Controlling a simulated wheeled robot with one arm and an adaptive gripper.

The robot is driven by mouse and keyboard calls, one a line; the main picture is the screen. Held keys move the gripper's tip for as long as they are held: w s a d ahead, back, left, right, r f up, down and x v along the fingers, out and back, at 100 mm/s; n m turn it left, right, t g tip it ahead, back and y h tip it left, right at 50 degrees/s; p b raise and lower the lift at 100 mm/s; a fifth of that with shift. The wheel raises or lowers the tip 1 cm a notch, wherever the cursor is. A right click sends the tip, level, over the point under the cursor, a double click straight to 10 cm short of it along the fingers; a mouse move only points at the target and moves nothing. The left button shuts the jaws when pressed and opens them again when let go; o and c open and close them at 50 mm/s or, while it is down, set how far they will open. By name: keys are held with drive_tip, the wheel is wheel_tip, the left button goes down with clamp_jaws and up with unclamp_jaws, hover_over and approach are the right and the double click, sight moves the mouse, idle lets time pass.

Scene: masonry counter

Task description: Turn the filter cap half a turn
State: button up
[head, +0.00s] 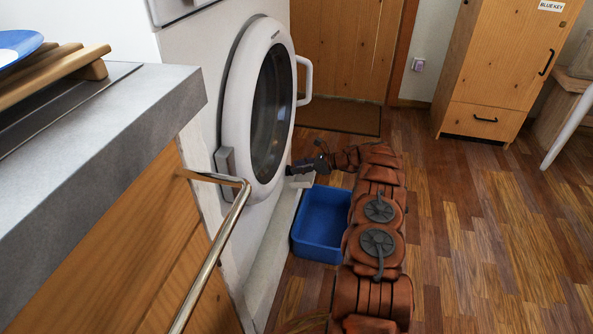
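The filter cap cannot be made out in the head view. The white washing machine (205,85) stands at left, with its round door (237,140) facing right and seeming closed. My gripper (291,169) is at the end of my brown-covered arm and points left toward the machine's front, beside the lower right of the door rim. It is small and dark here. I cannot tell whether its fingers are open, hold anything or touch the machine. A blue tub (318,252) sits on the floor below my gripper, partly hidden by my arm.
A grey counter (110,125) with a metal rail (214,255) fills the left foreground. A wooden rack (60,75) and a blue-and-white dish (18,46) sit on it. A wooden cabinet (500,65) stands at the back right. The floor (480,240) at right is clear.

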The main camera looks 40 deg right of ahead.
drive_tip(key=shift+w+a+f, duration=0.15)
drive_tip(key=shift+w+a, duration=0.15)
clamp_jaws()
idle(0.3)
